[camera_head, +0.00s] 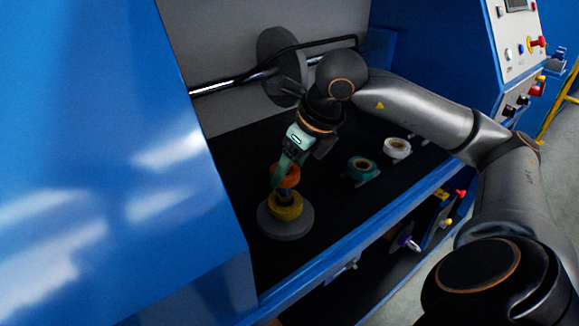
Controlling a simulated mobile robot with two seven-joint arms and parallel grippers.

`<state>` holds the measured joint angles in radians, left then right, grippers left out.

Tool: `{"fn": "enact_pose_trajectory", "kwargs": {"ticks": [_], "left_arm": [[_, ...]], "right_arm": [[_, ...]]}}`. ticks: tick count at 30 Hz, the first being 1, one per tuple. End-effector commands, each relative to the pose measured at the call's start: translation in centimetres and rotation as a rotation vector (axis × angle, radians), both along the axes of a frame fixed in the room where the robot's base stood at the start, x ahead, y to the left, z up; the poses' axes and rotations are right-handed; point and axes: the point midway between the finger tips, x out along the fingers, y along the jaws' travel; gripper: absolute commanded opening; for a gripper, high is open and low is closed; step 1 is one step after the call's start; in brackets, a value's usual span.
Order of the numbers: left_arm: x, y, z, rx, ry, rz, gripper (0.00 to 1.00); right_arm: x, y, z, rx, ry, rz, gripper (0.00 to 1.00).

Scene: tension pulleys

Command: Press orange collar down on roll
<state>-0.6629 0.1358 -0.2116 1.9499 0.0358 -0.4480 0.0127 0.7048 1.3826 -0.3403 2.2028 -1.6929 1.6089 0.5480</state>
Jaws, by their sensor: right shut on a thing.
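The orange collar (287,178) is held over the yellow roll (285,207), which sits on a round grey base (286,224) on the dark shelf. My right gripper (282,174) reaches down from above and is shut on the orange collar. A darker band shows between the collar and the yellow roll, so the collar appears a little above the roll's top. I cannot tell whether they touch. The gripper hides part of the collar's far side. My left gripper is not in view.
A green roll (362,168) and a white roll (397,148) sit on the shelf (328,208) to the right. A dark disc (281,64) on a horizontal bar stands behind my gripper. Blue machine panels (100,150) close off the left. A control panel (518,50) is at upper right.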

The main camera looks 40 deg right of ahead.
Motion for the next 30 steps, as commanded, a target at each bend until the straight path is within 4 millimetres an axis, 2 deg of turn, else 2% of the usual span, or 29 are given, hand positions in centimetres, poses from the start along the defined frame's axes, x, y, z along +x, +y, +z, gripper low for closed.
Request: {"fn": "enact_pose_trajectory", "kwargs": {"ticks": [10, 30], "left_arm": [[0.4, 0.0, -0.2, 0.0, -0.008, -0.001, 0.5], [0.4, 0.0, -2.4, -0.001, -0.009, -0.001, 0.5]], "right_arm": [[0.0, 0.0, -0.4, 0.0, -0.001, 0.0, 0.14], [0.0, 0.0, -2.8, 0.0, -0.001, 0.0, 0.14]]}}
